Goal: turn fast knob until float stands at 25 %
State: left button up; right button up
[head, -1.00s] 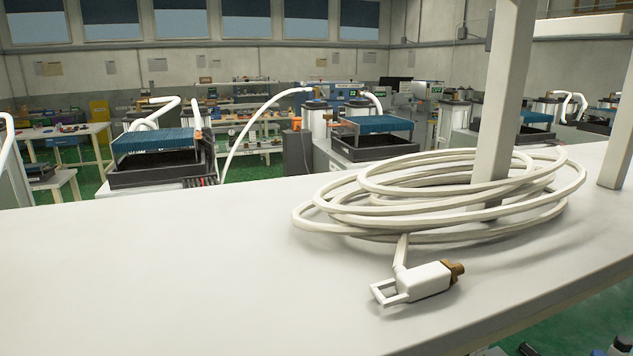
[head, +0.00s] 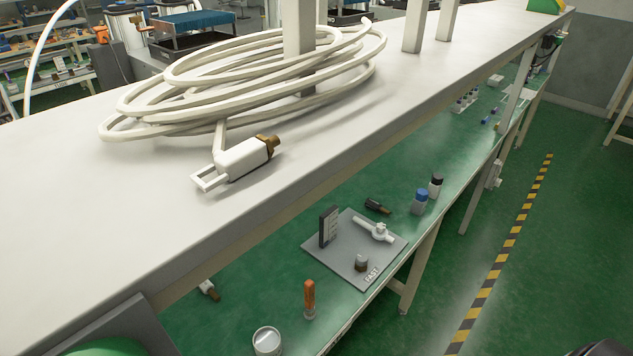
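A grey square plate (head: 345,270) lies on the lower bench, to the right of centre in the head view, with "FAST" lettered near its front corner. A dark upright block (head: 328,227) with light markings stands at the plate's left. A white fitting with a lever (head: 376,229) is at its far side. I cannot make out a float or read a scale at this distance. Neither of my grippers is in view.
A white upper shelf (head: 130,213) overhangs the lower bench, with a coiled white hose (head: 190,75) and its connector (head: 243,158) on top. An orange-handled tool (head: 309,298), a tin (head: 267,341) and blue- (head: 420,201) and black-capped bottles (head: 436,185) stand around the plate.

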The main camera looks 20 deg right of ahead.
aim_at(361, 258)
jog(key=k+l+z, duration=0.15)
jog(key=z, duration=0.25)
jog(key=l+z, duration=0.35)
jog(key=k+l, duration=0.05)
